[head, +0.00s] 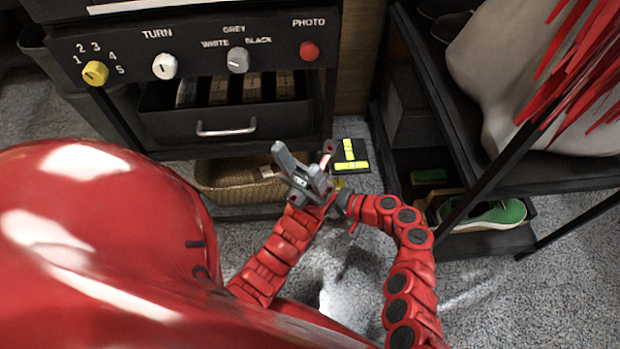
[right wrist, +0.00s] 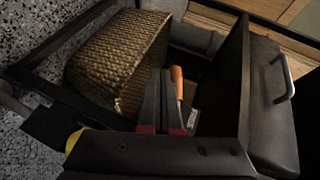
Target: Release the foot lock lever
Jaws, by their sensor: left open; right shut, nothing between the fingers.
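A black floor plate with yellow markings (head: 362,165) lies on the carpet beside the cabinet's foot. I cannot pick out the foot lock lever for certain. A small red-tipped piece (head: 328,147) stands by the plate, and an orange-tipped piece (right wrist: 177,82) shows at the fingers in the right wrist view; I cannot tell whether either is the lever. My left gripper (head: 297,160) is open and empty, left of the plate. My right gripper (right wrist: 166,105) is shut and empty; in the head view the left gripper partly hides it. The two grippers are very close together.
A dark cabinet with knobs (head: 238,60) and a drawer with a handle (head: 226,130) stands behind. A wicker basket (head: 235,182) sits on its bottom shelf. A black rack with a green shoe (head: 490,215) stands at the right. Carpet (head: 500,290) is free in front.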

